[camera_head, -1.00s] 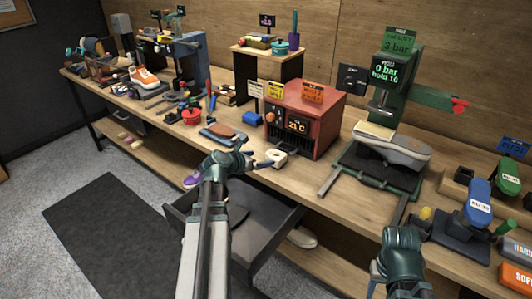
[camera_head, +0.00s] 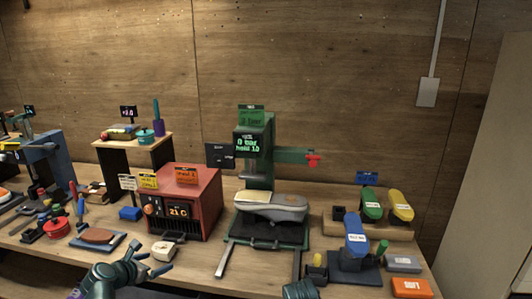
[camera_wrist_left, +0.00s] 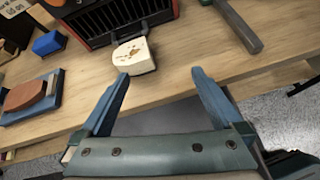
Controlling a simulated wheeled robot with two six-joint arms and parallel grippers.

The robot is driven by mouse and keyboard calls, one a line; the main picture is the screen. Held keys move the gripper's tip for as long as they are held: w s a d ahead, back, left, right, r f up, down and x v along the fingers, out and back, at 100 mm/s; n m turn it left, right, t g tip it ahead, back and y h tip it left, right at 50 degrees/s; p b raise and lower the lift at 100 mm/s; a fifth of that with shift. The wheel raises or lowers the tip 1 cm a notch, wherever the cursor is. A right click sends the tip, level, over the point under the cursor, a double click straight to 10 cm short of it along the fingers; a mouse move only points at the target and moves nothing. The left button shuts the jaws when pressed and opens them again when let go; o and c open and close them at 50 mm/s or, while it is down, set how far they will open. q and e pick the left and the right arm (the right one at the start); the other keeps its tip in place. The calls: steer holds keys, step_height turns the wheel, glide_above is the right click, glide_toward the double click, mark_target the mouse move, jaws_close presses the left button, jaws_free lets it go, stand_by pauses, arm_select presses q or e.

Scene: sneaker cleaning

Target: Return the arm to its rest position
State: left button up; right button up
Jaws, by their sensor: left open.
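My left gripper (camera_head: 152,262) is at the front edge of the workbench, at the lower left of the head view. In the left wrist view its two blue fingers (camera_wrist_left: 158,98) stand wide apart with nothing between them. A cream-coloured block with dark marks (camera_wrist_left: 133,57) lies on the bench just beyond the fingertips, apart from them; it also shows in the head view (camera_head: 163,250). Part of my right arm shows at the bottom edge of the head view, but I cannot make out its fingers.
The bench holds a red box with a display (camera_head: 183,203), a green press (camera_head: 257,155) with a grey shoe (camera_head: 270,206), a blue-topped tool (camera_head: 355,233) and an orange box (camera_head: 411,287). A brown-topped pad (camera_head: 98,238) lies left. Floor shows below the bench edge.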

arm_select(q)
steer(key=s+d+f+m+g+h+p, duration=0.1)
steer(key=s+d+f+m+g, duration=0.15)
steer(key=d+m, duration=0.7)
steer(key=s+d+f+m+g+h+p, duration=0.15)
steer(key=d+m+g, duration=0.25)
steer(key=d+m, duration=0.55)
steer(key=s+d+f+m+g+y+p, duration=0.1)
steer(key=s+d+m+g+y, duration=0.4)
steer(key=s+d+m, duration=0.8)
steer(key=d+m+y+p, duration=0.1)
steer(key=m, duration=0.2)
steer(key=shift+s+d+m, duration=0.25)
steer(key=shift+s+m, duration=0.05)
steer(key=shift+m, duration=0.1)
steer(key=shift+a, duration=0.1)
